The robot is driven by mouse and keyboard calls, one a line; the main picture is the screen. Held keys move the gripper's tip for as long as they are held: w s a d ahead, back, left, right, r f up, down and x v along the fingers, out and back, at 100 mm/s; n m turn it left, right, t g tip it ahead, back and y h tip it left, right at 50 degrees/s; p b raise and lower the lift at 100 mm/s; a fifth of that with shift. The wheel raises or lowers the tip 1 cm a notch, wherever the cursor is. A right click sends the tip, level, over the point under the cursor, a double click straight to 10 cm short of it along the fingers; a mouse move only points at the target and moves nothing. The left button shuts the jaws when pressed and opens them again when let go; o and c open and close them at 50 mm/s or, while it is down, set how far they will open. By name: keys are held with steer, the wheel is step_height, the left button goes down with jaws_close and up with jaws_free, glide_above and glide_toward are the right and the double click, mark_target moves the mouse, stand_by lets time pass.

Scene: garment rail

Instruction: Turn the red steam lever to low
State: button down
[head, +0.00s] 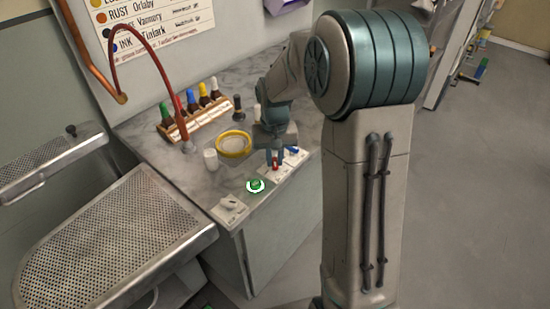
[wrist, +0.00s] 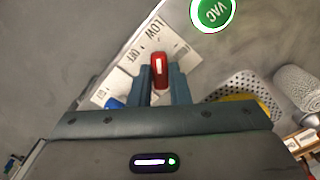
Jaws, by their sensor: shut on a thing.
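The red steam lever (wrist: 159,72) stands on a pale plate (wrist: 183,48) marked LOW and OFF in the wrist view. It also shows small in the head view (head: 275,163). My gripper (wrist: 160,82) is shut on the red lever, with one finger on each side of it. In the head view my gripper (head: 275,157) reaches down to the counter's front edge. The lever's base and exact setting are partly hidden by the fingers.
A green VAC button (head: 255,185) and a blue lever (head: 293,149) flank the red one. A perforated steel board (head: 110,235) is at left.

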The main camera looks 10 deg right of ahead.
mark_target(275, 161)
steer(key=shift+r, duration=0.1)
stand_by(0.4)
steer(key=c, duration=1.4)
jaws_free()
steer(key=shift+o, duration=0.2)
step_height(275, 161, up, 14)
steer(key=s+f+n+t+p, duration=0.1)
steer(key=s+f+t, duration=0.1)
steer(key=s, duration=1.9)
steer(key=shift+d+f+t, duration=0.15)
steer(key=shift+f+t, duration=0.25)
steer(key=shift+f, duration=0.25)
